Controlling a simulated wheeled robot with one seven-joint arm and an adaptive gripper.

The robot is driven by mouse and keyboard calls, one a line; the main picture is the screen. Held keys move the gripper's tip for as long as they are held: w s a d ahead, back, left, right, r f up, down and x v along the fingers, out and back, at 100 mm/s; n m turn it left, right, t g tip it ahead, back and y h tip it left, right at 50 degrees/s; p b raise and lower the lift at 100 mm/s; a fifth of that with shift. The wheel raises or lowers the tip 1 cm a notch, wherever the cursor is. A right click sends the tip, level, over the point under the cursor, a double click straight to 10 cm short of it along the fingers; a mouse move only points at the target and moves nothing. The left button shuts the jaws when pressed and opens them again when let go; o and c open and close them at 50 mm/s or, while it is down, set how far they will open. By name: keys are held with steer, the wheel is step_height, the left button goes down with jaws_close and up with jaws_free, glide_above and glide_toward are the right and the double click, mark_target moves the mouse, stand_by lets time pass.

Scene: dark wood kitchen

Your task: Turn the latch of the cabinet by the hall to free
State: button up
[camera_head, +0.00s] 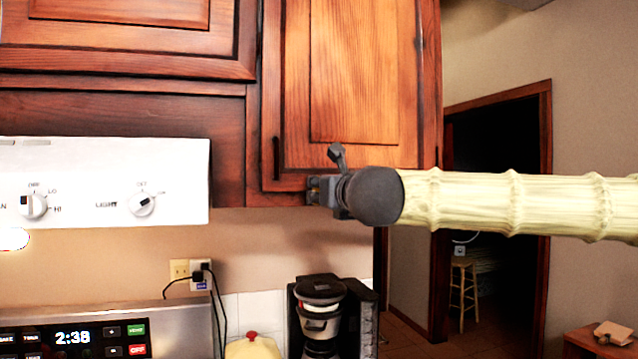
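The cabinet by the hall (365,80) is a wooden wall cabinet with its door shut, beside the dark doorway. A slim dark handle (276,158) stands upright near the door's lower left corner. My gripper (328,180) is in front of the door's lower edge, right of the handle and apart from it in the picture. One dark finger part sticks up; the rest is bunched at the wrist, so I cannot tell whether it is open or shut. I cannot make out a separate latch; the gripper and wrist cover part of the door's bottom edge.
My cream arm reaches in from the right across the doorway (497,110). A white range hood (105,180) is at the left. A coffee maker (320,325) and a yellow container with a red knob (252,347) stand below. A stool (463,290) is beyond the doorway.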

mark_target(316, 190)
steer(key=shift+p+x, duration=0.45)
steer(key=shift+x, duration=1.4)
jaws_close()
